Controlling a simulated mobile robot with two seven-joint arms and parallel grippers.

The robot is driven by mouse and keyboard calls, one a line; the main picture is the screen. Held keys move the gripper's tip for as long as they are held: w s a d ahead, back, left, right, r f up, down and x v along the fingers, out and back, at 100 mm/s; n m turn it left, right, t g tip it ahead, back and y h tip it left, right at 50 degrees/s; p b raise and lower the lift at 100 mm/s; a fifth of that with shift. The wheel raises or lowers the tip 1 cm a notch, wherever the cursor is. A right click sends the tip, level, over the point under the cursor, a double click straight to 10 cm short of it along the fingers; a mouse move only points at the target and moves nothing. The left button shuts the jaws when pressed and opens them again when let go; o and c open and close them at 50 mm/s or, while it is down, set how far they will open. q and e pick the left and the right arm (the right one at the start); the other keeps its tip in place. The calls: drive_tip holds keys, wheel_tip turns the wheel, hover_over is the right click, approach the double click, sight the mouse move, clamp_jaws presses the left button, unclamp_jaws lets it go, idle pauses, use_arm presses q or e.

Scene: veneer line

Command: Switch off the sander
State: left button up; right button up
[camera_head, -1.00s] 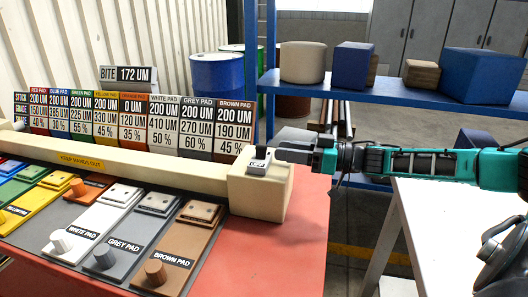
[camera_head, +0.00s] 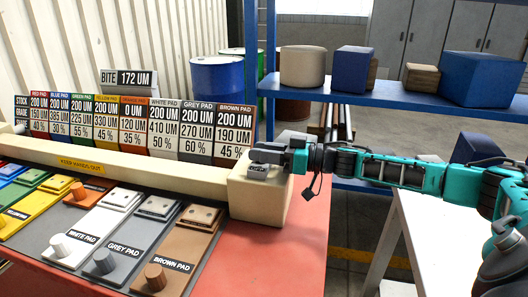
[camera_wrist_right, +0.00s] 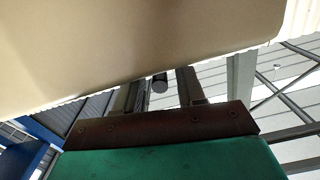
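The sander is a long cream beam (camera_head: 150,165) across a bench, with a yellow "KEEP HANDS OUT" label. Its right end is a cream block (camera_head: 257,198) with a small grey switch (camera_head: 259,170) on top. My right gripper (camera_head: 262,156) is at the top of that block, right over the switch and partly covering it; I cannot tell whether it touches. In the right wrist view, its two fingers (camera_wrist_right: 158,90) stand apart with a gap between them, and a cream surface (camera_wrist_right: 130,45) hides their tips. My left gripper is not in view.
Coloured pads with knobs, such as the brown pad (camera_head: 182,245), lie in front of the beam. Number signs (camera_head: 235,132) stand behind it. A blue shelf (camera_head: 400,97) with blocks is at the back right, and a white table (camera_head: 445,240) at the right.

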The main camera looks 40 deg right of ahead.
clamp_jaws()
drive_tip(key=shift+s+a+r+n+p, duration=0.2)
drive_tip(key=shift+n+p, duration=0.45)
drive_tip(key=shift+n, duration=0.35)
drive_tip(key=shift+s+a+n+p, duration=0.1)
drive_tip(key=shift+a+n+p, duration=0.1)
drive_tip(key=shift+n, duration=0.35)
drive_tip(key=shift+s+a+n+p, duration=0.1)
drive_tip(key=shift+n+p, duration=0.05)
drive_tip(key=shift+n, duration=0.4)
drive_tip(key=shift+f+n, duration=0.1)
drive_tip(key=shift+n, duration=0.7)
drive_tip(key=shift+o, duration=0.5)
unclamp_jaws()
drive_tip(key=shift+s, duration=0.1)
